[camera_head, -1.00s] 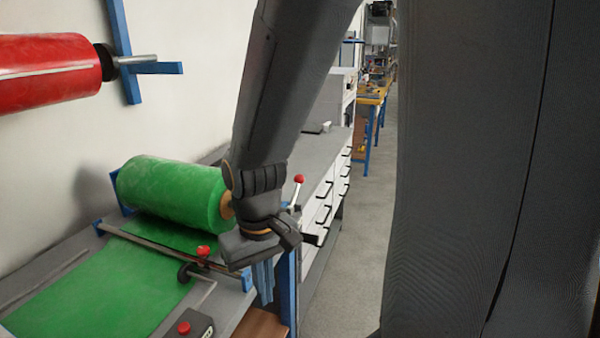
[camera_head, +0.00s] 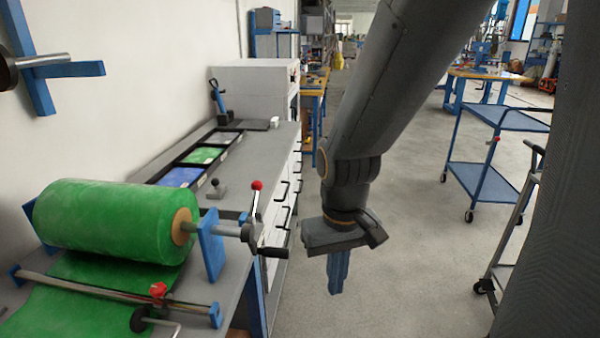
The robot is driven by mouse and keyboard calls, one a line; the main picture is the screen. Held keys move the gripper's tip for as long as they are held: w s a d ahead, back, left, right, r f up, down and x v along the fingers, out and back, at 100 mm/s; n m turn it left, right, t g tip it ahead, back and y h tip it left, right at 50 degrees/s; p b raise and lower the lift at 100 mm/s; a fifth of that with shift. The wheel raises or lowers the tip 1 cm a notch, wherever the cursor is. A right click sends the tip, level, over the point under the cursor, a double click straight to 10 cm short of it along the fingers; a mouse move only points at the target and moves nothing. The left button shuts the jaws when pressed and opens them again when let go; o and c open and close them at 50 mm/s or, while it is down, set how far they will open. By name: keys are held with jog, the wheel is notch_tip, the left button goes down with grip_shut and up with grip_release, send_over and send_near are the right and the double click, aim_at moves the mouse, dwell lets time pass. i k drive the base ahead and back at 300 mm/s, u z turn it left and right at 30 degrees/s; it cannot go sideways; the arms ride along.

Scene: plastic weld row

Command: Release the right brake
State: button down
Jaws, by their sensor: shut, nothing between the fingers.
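A lever with a red ball knob (camera_head: 257,186) stands nearly upright at the right end of the green roll's shaft (camera_head: 230,230); it looks like the right brake. A black handle (camera_head: 272,252) sticks out to the right just below it. My gripper (camera_head: 338,282) points down with its blue fingers together and empty. It hangs over the floor, right of the lever and apart from it. Nothing hides the lever's knob.
The green roll (camera_head: 110,220) rests in blue brackets on the bench. A white drawer cabinet (camera_head: 283,205) runs behind. A blue cart (camera_head: 485,180) stands at right; open floor lies between.

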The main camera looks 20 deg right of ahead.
aim_at(257, 185)
jog(key=z, duration=0.05)
jog(key=i, duration=1)
